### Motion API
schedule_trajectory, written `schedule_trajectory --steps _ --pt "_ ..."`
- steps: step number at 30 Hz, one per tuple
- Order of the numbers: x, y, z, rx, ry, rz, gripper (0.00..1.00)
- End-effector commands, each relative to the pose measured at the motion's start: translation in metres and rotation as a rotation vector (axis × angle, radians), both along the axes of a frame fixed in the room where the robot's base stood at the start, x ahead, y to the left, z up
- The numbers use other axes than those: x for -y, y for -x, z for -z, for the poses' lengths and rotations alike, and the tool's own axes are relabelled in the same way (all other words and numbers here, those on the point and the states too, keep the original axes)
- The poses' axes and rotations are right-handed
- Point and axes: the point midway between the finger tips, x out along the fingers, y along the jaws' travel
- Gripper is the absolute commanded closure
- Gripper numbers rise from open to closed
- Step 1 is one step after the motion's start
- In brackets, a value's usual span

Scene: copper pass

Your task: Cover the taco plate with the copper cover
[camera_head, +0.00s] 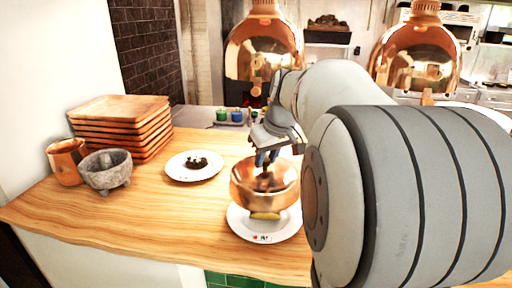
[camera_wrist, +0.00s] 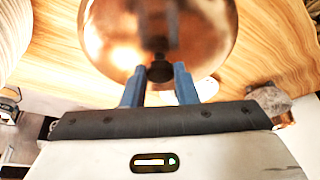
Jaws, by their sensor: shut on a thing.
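The copper cover (camera_head: 264,190) is a shiny round dome with a dark knob on top. My gripper (camera_head: 266,158) is above it, its blue fingers shut on the knob. In the wrist view the cover (camera_wrist: 110,38) fills the top middle, with the dark knob between the fingertips of my gripper (camera_wrist: 159,72). The cover hides the rest of the plate's far side. I cannot tell whether its rim touches anything.
A second white plate (camera_head: 177,172) with dark food lies to the left. A stack of wooden trays (camera_head: 122,125), a grey stone mortar (camera_head: 106,171) and a copper mug (camera_head: 66,162) stand farther left. Copper lamps (camera_head: 262,50) hang behind. The wooden counter's front left is clear.

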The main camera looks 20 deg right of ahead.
Motion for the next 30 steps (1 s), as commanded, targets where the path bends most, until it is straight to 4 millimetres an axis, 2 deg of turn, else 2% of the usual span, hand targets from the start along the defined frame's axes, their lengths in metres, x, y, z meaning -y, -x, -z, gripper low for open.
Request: schedule_trajectory --steps 8,21,30 --pt "0.0 0.0 0.016 0.0 0.001 0.001 1.0" --pt "-0.005 -0.002 0.067 0.001 0.0 -0.011 1.0" --pt "-0.005 -0.002 0.078 0.001 0.0 -0.012 1.0"
